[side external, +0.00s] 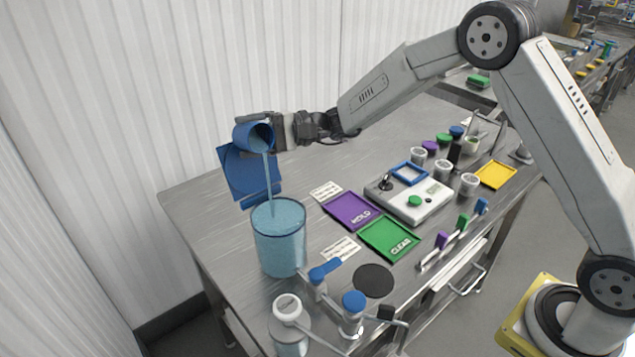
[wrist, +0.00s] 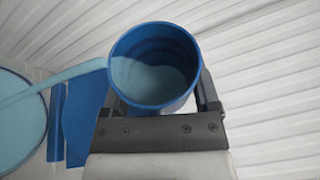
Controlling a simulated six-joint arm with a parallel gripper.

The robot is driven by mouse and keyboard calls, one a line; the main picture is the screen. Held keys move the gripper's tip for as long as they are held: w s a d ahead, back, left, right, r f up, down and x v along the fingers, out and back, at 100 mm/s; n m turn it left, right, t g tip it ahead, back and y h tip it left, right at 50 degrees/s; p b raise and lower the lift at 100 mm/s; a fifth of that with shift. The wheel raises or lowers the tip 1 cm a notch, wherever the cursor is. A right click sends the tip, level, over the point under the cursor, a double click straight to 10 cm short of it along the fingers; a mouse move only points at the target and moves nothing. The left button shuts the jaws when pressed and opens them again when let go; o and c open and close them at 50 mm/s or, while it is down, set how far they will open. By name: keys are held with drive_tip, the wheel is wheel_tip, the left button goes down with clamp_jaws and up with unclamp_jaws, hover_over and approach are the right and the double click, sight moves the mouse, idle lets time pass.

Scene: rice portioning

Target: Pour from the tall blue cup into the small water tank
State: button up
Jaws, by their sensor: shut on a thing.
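The blue cup (side external: 249,134) is tilted in the air above the small water tank, its mouth towards the camera side. My gripper (side external: 275,128) is shut on the cup. A thin stream of pale blue liquid (side external: 268,182) runs from the cup's rim down into the tank (side external: 281,247), a clear cylinder holding blue liquid. In the wrist view the cup (wrist: 190,88) shows some liquid inside, and the stream leaves over its left rim towards the tank (wrist: 44,105) at the left edge.
A blue stand or panel (side external: 243,174) is behind the tank. Blue-handled valves (side external: 354,302) and a white-capped jar (side external: 288,308) stand in front. Purple (side external: 351,211) and green (side external: 388,238) trays and a white scale unit (side external: 410,198) lie to the right.

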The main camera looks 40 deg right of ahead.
drive_tip(key=shift+s+f+n, duration=0.25)
drive_tip(key=shift+f+n, duration=0.05)
drive_tip(key=shift+f, duration=0.15)
idle(0.5)
drive_tip(key=shift+d, duration=0.1)
drive_tip(key=shift+w+r+m, duration=0.45)
drive_tip(key=shift+r+m, duration=0.05)
drive_tip(key=shift+r, duration=0.25)
drive_tip(key=shift+f+m+h, duration=0.3)
drive_tip(key=shift+f+m, duration=0.05)
drive_tip(key=shift+m, duration=0.15)
drive_tip(key=shift+r+m+g+h, duration=0.1)
drive_tip(key=shift+m+g+h, duration=0.2)
drive_tip(key=shift+m, duration=0.3)
drive_tip(key=shift+r+m, duration=0.2)
drive_tip(key=shift+m, duration=0.1)
